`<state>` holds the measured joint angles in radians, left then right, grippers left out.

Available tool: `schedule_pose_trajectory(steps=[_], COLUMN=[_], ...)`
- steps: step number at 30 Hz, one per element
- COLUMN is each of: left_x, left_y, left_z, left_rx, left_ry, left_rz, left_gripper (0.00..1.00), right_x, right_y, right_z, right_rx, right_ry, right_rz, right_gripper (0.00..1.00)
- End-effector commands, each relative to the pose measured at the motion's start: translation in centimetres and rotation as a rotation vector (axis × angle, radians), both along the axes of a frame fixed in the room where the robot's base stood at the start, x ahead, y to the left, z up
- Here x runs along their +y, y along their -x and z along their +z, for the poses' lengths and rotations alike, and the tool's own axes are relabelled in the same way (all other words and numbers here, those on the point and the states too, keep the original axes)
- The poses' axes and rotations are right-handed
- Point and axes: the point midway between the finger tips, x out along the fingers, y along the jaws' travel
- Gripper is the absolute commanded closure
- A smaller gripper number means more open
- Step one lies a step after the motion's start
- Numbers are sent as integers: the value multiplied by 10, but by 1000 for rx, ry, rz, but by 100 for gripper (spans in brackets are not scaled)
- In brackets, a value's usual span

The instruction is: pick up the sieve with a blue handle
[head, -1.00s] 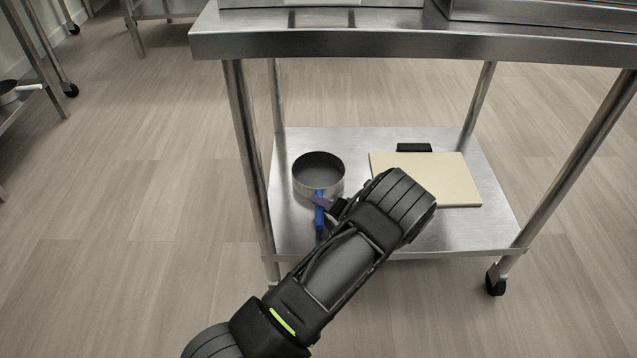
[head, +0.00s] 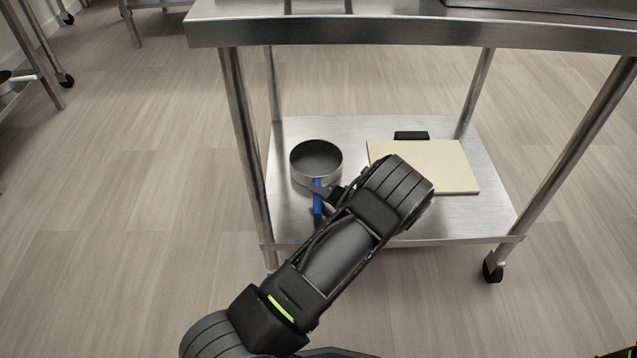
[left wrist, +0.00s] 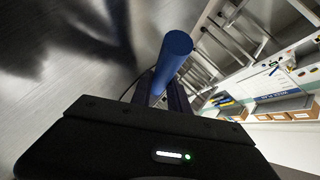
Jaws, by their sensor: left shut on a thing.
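The sieve (head: 315,160) is a round, grey metal pan shape with a blue handle (head: 317,205) that points toward me. It is at the left part of the cart's lower shelf in the head view. My left gripper (head: 319,190) is shut on the blue handle close to the sieve's rim. In the left wrist view the blue handle (left wrist: 174,58) stands up between the fingers. I cannot tell whether the sieve touches the shelf or is slightly above it.
The metal lower shelf (head: 290,218) also holds a beige cutting board (head: 450,165) and a small black block (head: 411,135). The cart's tabletop edge (head: 400,35) overhangs the shelf. A front leg (head: 242,150) stands just left of the sieve. Open floor lies left.

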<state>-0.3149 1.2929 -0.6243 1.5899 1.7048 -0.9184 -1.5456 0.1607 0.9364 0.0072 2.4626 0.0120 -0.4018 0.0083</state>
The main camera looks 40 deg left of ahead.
Motion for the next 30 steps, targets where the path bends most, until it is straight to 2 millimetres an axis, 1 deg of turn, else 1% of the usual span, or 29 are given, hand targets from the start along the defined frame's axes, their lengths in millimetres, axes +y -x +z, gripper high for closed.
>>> schedule_pose_trajectory(steps=[5, 12, 16, 18, 21, 30], left_x=[1, 0, 0, 0, 0, 0], left_y=[-1, -1, 0, 0, 0, 0], left_z=[22, 69, 90, 96, 100, 99], left_rx=[-4, -4, -3, -2, -1, 0], left_ry=[0, 1, 0, -1, 0, -1], left_rz=[2, 2, 3, 1, 0, 0], left_gripper=[100, 100, 100, 100, 100, 100], right_x=[0, 0, -1, -1, -1, -1], right_y=[1, 5, 7, 8, 8, 8], right_z=[12, 37, 47, 49, 50, 50], right_rx=[3, 13, 17, 19, 20, 21], right_ry=[1, -1, -2, -2, -3, -3], right_rz=[2, 7, 9, 10, 11, 11], right_gripper=[64, 64, 64, 64, 64, 64])
